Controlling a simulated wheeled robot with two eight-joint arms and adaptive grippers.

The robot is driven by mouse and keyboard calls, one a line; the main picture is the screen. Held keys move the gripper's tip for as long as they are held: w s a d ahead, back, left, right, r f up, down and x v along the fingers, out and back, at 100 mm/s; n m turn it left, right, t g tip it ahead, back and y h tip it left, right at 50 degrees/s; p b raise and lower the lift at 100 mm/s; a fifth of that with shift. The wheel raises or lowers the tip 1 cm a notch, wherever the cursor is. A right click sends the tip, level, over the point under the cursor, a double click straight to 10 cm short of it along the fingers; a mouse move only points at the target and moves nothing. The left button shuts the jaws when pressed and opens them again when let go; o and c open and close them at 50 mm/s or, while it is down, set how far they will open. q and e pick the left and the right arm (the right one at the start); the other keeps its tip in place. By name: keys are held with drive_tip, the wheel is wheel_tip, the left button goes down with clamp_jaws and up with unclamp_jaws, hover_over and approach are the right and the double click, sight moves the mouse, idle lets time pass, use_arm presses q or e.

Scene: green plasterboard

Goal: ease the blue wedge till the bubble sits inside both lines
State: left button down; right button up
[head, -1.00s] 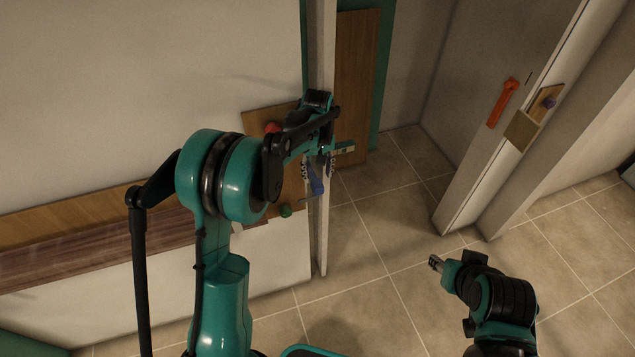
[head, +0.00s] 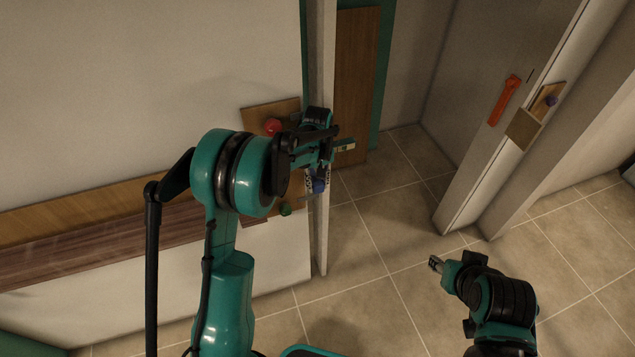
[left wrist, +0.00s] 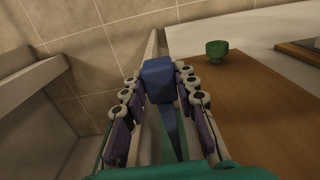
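The blue wedge (head: 319,185) is at the edge of the upright panel in the head view. In the left wrist view the blue wedge (left wrist: 159,82) shows a blocky head and a thin taper, between the fingers. My left gripper (head: 317,181) has its fingers close against both sides of the wedge head; the left wrist view shows its fingertips (left wrist: 159,76) there too. A small yellow-green level (head: 346,145) sticks out beside my left wrist, partly hidden; its bubble cannot be made out. My right gripper (head: 436,263) is low at the right, away from the wedge, too small to read.
An orange handle (head: 504,100) is on the right-hand door. Tiled floor (head: 375,230) between is clear.

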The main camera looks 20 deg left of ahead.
use_arm(q)
drive_tip(key=shift+s+d, duration=0.35)
drive_tip(key=shift+s, duration=0.2)
drive_tip(key=shift+s+d, duration=0.35)
drive_tip(key=shift+s, duration=0.2)
drive_tip(key=c, duration=1.2)
unclamp_jaws()
drive_tip(key=shift+o, duration=0.2)
drive_tip(key=shift+w, duration=0.1)
wheel_tip(320, 180, up, 12)
